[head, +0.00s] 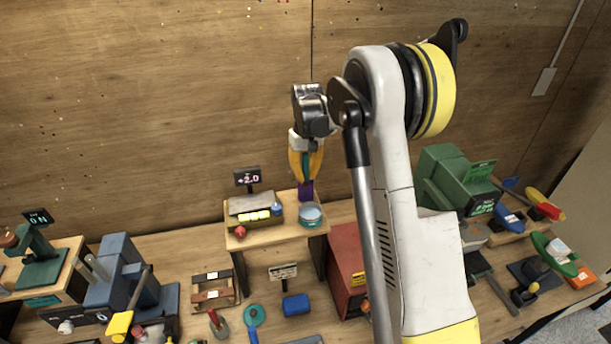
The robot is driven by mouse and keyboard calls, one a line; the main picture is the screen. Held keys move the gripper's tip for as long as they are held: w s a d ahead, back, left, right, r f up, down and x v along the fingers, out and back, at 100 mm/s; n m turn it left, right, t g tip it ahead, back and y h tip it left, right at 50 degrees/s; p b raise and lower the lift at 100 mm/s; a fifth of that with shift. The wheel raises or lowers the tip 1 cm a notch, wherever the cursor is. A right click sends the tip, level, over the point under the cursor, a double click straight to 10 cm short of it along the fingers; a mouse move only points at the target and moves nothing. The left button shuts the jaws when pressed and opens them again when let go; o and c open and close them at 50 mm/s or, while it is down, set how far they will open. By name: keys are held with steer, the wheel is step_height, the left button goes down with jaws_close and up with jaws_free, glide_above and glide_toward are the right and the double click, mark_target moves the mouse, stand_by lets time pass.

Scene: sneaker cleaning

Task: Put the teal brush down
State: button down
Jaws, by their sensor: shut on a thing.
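My gripper (305,163) is high at the centre, pointing down, with its orange-yellow fingers shut on a narrow teal thing, which I take to be the teal brush (306,165). The fingers hide most of it. A purple block-like part (306,190) shows directly below the fingertips, over the back right of the small wooden riser (282,240). I cannot tell whether it belongs to the brush or touches the riser.
The riser also holds a tray (256,224) of small items, a round blue-topped container (311,213) at right and a red ball (240,231). A small display (247,178) stands behind. A red box (347,262) stands right of the riser; tools crowd the bench.

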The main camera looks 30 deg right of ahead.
steer(key=shift+f, duration=0.2)
steer(key=shift+f+b, duration=0.4)
steer(key=c, duration=1.5)
jaws_free()
steer(key=shift+r, duration=0.1)
steer(key=shift+o, duration=0.2)
steer(key=shift+r, duration=0.1)
